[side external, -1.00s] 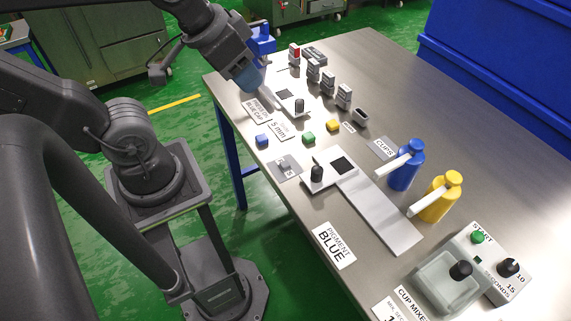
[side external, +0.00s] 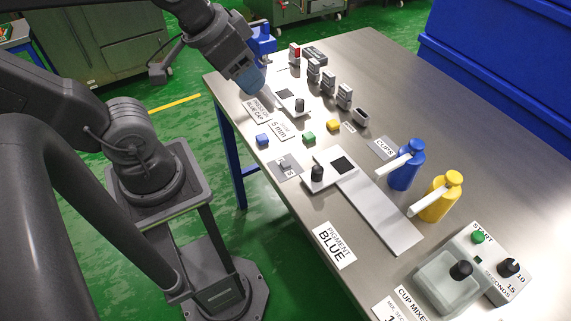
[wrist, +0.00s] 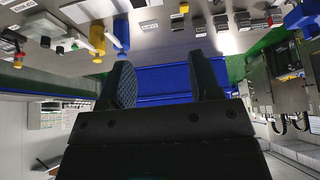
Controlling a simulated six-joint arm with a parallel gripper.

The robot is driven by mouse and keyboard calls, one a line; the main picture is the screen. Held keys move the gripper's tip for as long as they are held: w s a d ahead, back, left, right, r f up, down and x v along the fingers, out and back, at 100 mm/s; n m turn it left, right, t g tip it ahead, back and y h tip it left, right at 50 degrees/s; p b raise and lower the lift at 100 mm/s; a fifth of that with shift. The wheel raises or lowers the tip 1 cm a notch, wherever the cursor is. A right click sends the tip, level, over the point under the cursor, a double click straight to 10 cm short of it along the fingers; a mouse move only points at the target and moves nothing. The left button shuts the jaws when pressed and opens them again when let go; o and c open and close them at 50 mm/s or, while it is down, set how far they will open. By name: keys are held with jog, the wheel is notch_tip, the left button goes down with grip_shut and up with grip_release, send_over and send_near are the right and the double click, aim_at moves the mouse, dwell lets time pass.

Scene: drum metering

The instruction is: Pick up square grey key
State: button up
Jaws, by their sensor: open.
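A small grey block on a grey square mat (side external: 291,174) near the table's front edge looks like the square grey key (side external: 283,163). It is small, so its shape is hard to make out. My gripper (side external: 252,86) is above the front left part of the table, up and left of the key and apart from it. In the wrist view, the two dark fingers of my gripper (wrist: 162,70) stand wide apart with nothing between them. I cannot pick out the key in the wrist view.
Blue (side external: 407,170) and yellow (side external: 440,200) bottles and a cup mixer (side external: 445,285) are farther right. The table's back right is clear.

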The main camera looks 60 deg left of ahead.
jog(key=m+g, duration=0.6)
jog(key=m, duration=1.2)
send_over(285, 163)
jog(key=f, duration=2.2)
jog(key=shift+w+d+f, duration=0.1)
jog(key=shift+w+d, duration=0.15)
jog(key=shift+d, duration=0.05)
jog(key=shift+s+a+f, duration=0.1)
jog(key=shift+s+f, duration=0.05)
jog(key=shift+f, duration=1.2)
jog(key=shift+s+a+f, duration=0.1)
jog(key=shift+f, duration=1.25)
jog(key=shift+c, duration=0.3)
jog(key=c, duration=0.9)
